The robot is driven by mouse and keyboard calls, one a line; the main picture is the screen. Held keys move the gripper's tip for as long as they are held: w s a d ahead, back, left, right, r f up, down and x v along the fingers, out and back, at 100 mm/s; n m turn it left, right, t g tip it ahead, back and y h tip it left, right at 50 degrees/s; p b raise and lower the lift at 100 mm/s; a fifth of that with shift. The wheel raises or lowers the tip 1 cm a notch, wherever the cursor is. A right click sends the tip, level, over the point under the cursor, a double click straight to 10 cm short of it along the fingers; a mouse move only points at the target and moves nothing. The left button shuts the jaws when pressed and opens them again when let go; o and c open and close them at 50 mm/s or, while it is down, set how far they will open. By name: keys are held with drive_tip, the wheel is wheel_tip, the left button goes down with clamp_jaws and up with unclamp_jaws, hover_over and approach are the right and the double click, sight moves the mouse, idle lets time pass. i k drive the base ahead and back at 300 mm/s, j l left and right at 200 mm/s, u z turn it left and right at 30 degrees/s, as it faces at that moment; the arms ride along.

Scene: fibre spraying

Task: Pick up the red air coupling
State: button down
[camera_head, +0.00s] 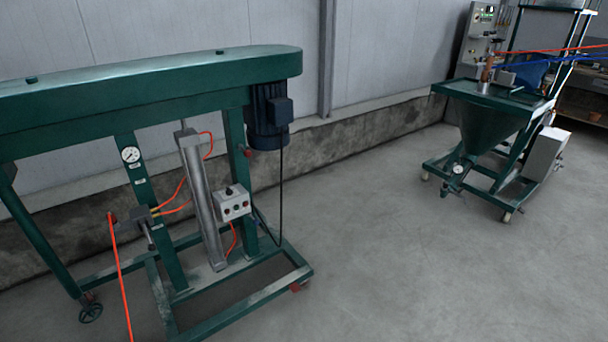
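A small dark red piece (112,217) sits at the upper end of an orange hose (122,280), beside a grey fitting on the green machine at left. It may be the red air coupling, but it is too small to be sure. Another small red piece (248,152) is on the machine's right upright, below the beam and left of the blue motor. My gripper is not in view.
The green machine (150,92) fills the left, with a gauge (130,155), a grey cylinder (203,205) and a button box (233,203). A wheeled green hopper unit (488,122) stands at the back right. The concrete floor (400,240) between them is clear.

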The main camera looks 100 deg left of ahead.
sight(115, 222)
drive_tip(key=u, duration=3.9)
drive_tip(key=i+l+u, duration=0.1)
drive_tip(key=i+u, duration=0.2)
drive_tip(key=i+l+u, duration=0.3)
drive_tip(key=j, duration=0.1)
